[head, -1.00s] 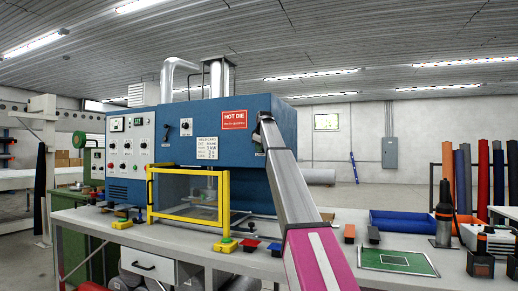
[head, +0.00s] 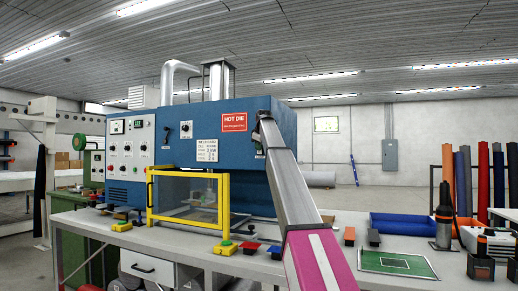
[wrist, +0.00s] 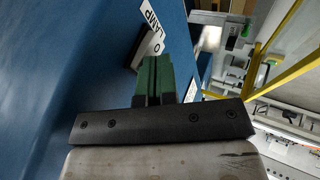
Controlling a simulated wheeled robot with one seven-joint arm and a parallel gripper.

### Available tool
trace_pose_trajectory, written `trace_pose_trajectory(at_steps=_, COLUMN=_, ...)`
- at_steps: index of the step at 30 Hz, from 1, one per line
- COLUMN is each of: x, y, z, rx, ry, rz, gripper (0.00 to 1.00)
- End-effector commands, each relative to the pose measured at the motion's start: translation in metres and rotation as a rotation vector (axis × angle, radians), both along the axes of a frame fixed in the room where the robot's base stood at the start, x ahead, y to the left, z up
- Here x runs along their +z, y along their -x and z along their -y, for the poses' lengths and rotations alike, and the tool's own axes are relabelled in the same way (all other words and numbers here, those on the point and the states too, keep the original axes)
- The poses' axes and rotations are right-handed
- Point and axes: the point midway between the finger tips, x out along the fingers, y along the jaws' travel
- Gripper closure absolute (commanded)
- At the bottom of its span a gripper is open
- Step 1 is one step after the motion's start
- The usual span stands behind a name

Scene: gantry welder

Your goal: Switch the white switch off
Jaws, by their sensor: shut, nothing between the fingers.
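My gripper (wrist: 153,65) shows in the wrist view with its green fingers shut and empty. Its tips are close to the blue panel of the machine (wrist: 50,70). Just beyond the tips is a white label (wrist: 151,22) reading LAMP, with an "O" mark. A small dark, pale-edged part (wrist: 143,47) beside the label is partly hidden by the fingers; I cannot tell whether it is the white switch or whether the fingers touch it. In the head view the blue machine (head: 240,170) stands on the bench, and my arm crosses its right end. My fingertips do not show there.
A yellow-framed guard (head: 190,222) is on the machine front, left of my arm. Its yellow bars (wrist: 290,75) also show in the wrist view. Small colored blocks, a green mat (head: 378,261) and a blue tray (head: 400,228) lie on the bench. A control panel (head: 128,150) is at left.

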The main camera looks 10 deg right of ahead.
Motion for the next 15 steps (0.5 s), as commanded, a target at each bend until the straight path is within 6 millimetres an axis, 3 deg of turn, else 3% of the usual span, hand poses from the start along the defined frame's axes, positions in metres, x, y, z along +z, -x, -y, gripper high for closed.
trace_pose_trajectory(at_steps=7, x=0.006, y=0.024, z=-0.023, rx=0.000, ry=-0.002, rz=-0.002, gripper=1.00)
trace_pose_trajectory(at_steps=15, x=0.055, y=0.054, z=-0.015, rx=-0.001, ry=-0.001, rz=-0.002, gripper=1.00)
